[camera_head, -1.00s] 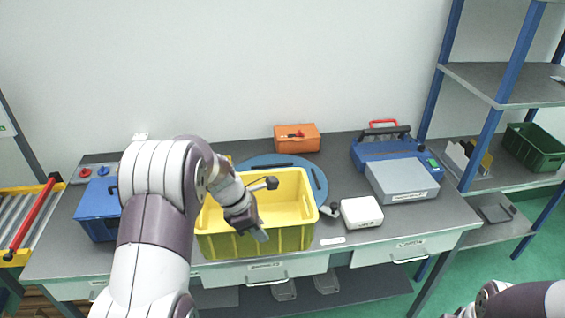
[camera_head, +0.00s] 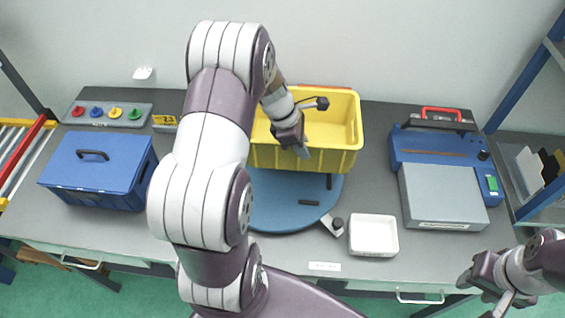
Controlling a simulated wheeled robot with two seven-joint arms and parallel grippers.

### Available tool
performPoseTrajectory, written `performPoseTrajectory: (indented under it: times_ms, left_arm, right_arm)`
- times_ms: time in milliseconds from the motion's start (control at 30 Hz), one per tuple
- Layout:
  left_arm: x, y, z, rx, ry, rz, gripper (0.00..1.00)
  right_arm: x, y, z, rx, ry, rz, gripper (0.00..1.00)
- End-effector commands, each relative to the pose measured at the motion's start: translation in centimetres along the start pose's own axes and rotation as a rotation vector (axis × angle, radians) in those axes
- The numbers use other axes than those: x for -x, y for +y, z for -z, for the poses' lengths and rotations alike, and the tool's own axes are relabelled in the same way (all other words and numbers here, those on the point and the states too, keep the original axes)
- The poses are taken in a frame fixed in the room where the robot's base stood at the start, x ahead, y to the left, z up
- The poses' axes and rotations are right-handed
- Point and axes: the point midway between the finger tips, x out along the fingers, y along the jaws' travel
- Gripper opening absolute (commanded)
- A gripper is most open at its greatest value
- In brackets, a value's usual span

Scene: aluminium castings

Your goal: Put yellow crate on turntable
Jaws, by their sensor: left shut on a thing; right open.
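The yellow crate (camera_head: 340,160) is at the back middle of the table, over the rear part of the round blue turntable (camera_head: 280,215). The turntable's front part shows bare in front of it. I cannot tell whether the crate rests on the disc or hangs above it. My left gripper (camera_head: 302,150) is shut on the crate at its near wall; my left arm hides the crate's left end and the disc's left side. My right gripper (camera_head: 498,302) is open and empty at the lower right, off the table's front edge.
A blue lidded box (camera_head: 100,185) and a board of coloured knobs (camera_head: 108,114) are at the left. A white tray (camera_head: 373,250) stands by a clamp-like part (camera_head: 333,225) near the turntable's front right. A blue device with a grey box (camera_head: 440,195) is at the right.

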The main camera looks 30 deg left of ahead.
Motion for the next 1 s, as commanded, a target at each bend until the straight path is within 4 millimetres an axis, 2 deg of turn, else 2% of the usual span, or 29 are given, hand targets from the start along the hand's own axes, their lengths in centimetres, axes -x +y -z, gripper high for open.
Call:
performPoseTrajectory:
  times_ms: [33, 133, 300, 367, 600, 933, 967, 1000]
  left_arm:
    - [0.2, -0.7, 1.3, 0.009, 0.0, 0.0, 0.0]
    - [-0.5, -2.0, 4.2, 0.007, 0.0, -0.001, 0.0]
    - [-1.3, -3.3, 7.1, 0.001, 0.001, -0.002, 0.0]
    - [-1.6, -3.5, 7.5, 0.0, 0.0, -0.001, 0.0]
    - [-5.0, -3.6, 9.0, -0.002, 0.001, -0.001, 0.0]
    - [-5.6, -3.6, 9.2, -0.002, 0.0, -0.002, 0.0]
    - [-5.5, -3.6, 9.2, -0.002, 0.0, 0.0, 0.24]
    - [-5.5, -3.6, 9.2, -0.002, 0.0, 0.0, 0.37]
  right_arm:
    - [0.9, 0.0, 0.1, 0.0, 0.0, 0.0, 0.43]
    - [1.5, 0.0, 0.2, 0.0, 0.001, 0.0, 0.43]
    - [1.9, 0.0, 0.3, 0.0, 0.001, 0.0, 0.43]
    - [2.0, 0.0, 0.3, 0.0, 0.001, 0.0, 0.43]
    - [2.8, 0.0, 0.4, 0.0, 0.001, 0.0, 0.43]
    - [2.4, 0.0, 0.3, 0.0, 0.0, 0.0, 0.43]
    - [2.5, 0.0, 0.3, 0.0, 0.0, 0.0, 0.43]
    - [2.5, 0.0, 0.3, 0.0, 0.0, 0.0, 0.43]
